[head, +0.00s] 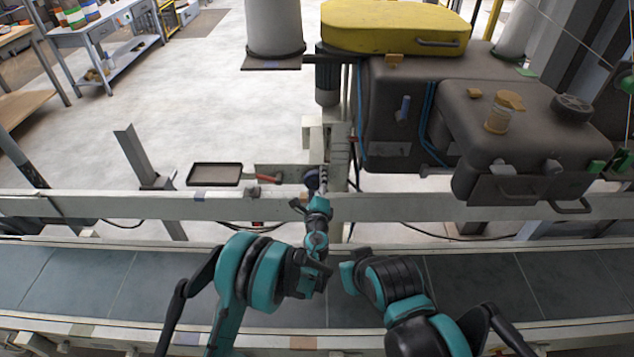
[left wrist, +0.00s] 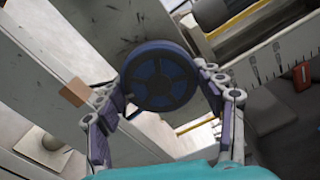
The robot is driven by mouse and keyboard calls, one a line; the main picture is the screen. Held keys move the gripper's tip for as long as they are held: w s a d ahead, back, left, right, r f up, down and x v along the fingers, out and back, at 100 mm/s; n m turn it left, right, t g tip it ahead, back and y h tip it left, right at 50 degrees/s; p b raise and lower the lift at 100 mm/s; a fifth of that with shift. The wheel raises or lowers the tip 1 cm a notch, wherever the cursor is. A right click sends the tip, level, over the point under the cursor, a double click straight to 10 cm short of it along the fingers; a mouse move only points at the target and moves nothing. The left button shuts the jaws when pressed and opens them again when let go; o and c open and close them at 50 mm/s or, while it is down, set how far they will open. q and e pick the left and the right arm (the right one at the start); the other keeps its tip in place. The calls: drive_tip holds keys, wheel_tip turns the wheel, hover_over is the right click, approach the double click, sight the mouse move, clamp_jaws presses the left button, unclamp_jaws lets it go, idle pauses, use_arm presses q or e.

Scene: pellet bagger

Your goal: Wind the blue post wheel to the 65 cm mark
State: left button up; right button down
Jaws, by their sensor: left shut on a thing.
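The blue post wheel (left wrist: 158,76) is a dark blue spoked disc with a dark rim, large in the left wrist view. In the head view it is a small dark disc (head: 311,179) on the post (head: 340,160) behind the beam. My left gripper (left wrist: 160,92) has one finger on each side of the wheel and is shut on its rim. In the head view this gripper (head: 318,188) is small and partly merges with the wheel. A pale scale (left wrist: 268,62) with dark marks shows beside the wheel, with a red pointer (left wrist: 302,76). Its numbers are too small to read. My right gripper cannot be made out.
A pale beam (head: 450,208) runs across in front of the post, with a dark conveyor belt (head: 500,285) on the near side. A dark tray (head: 214,174) sits left of the wheel. A bulky grey machine (head: 400,110) stands to the right. Open floor lies behind, at the left.

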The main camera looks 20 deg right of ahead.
use_arm(q)
drive_tip(key=n, duration=0.4)
drive_tip(key=shift+n, duration=0.3)
drive_tip(key=shift+r+n, duration=0.1)
drive_tip(key=shift+n, duration=2.2)
drive_tip(key=o, duration=1.2)
drive_tip(key=v, duration=0.7)
drive_tip(key=shift+s+a, duration=0.1)
drive_tip(key=shift+s, duration=0.15)
